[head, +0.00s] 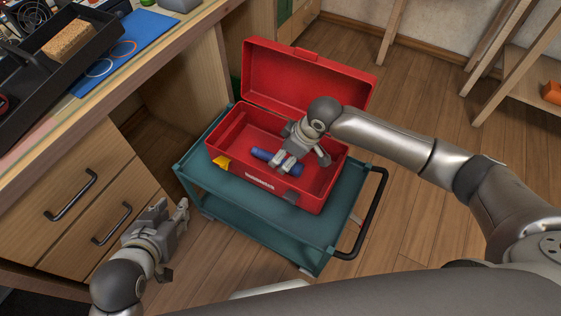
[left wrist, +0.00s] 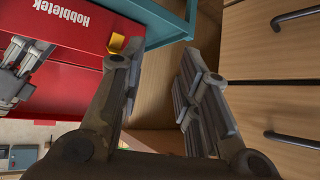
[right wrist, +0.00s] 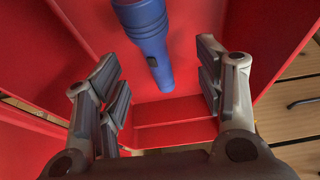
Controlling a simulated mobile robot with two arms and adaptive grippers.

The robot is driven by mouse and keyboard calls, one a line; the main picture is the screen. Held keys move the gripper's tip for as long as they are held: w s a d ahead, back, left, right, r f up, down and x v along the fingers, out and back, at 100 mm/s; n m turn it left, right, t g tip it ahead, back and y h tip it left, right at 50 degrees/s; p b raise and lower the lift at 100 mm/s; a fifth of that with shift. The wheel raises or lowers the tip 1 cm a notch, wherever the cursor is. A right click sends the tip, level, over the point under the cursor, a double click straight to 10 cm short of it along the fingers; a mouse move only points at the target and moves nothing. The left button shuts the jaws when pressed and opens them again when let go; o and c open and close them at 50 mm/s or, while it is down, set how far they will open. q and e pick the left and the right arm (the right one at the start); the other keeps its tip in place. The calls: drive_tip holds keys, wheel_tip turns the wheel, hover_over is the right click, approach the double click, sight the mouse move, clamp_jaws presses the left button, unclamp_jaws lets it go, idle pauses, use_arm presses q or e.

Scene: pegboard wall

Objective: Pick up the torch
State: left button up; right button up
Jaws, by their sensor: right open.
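The blue torch (head: 277,161) lies inside the open red toolbox (head: 325,205). My right gripper (right wrist: 160,75) is open inside the box, just above the torch. In the right wrist view the torch (right wrist: 146,38) lies beyond and between the spread fingers, apart from both. In the head view the right hand hides part of the torch. My left gripper (head: 171,212) is open and empty, in front of the drawers and left of the cart. It also shows open in the left wrist view (left wrist: 157,80).
The toolbox stands on a teal cart (head: 240,198) with a black handle (head: 377,210). A yellow latch (head: 221,163) is on its front. The raised lid (head: 305,75) stands behind. Wooden drawers (head: 85,190) and a workbench are at left.

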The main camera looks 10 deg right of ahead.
sight(283, 160)
drive_tip(key=x, duration=0.1)
drive_tip(key=b+x, duration=0.1)
drive_tip(key=x, duration=0.1)
drive_tip(key=b+x, duration=0.1)
drive_tip(key=shift+w+d+f, duration=0.2)
drive_tip(key=shift+d+f, duration=0.05)
drive_tip(key=shift+f, duration=0.1)
use_arm(q)
drive_tip(key=w+d+r+t+h, duration=0.1)
drive_tip(key=w+d+r+t, duration=0.2)
drive_tip(key=w+r+t, duration=0.3)
wheel_tip(283, 160, up, 3)
drive_tip(key=shift+r+h, duration=0.1)
drive_tip(key=shift+h, duration=0.3)
use_arm(e)
drive_tip(key=shift+c, duration=0.2)
drive_tip(key=c, duration=1.2)
drive_tip(key=shift+o, duration=0.2)
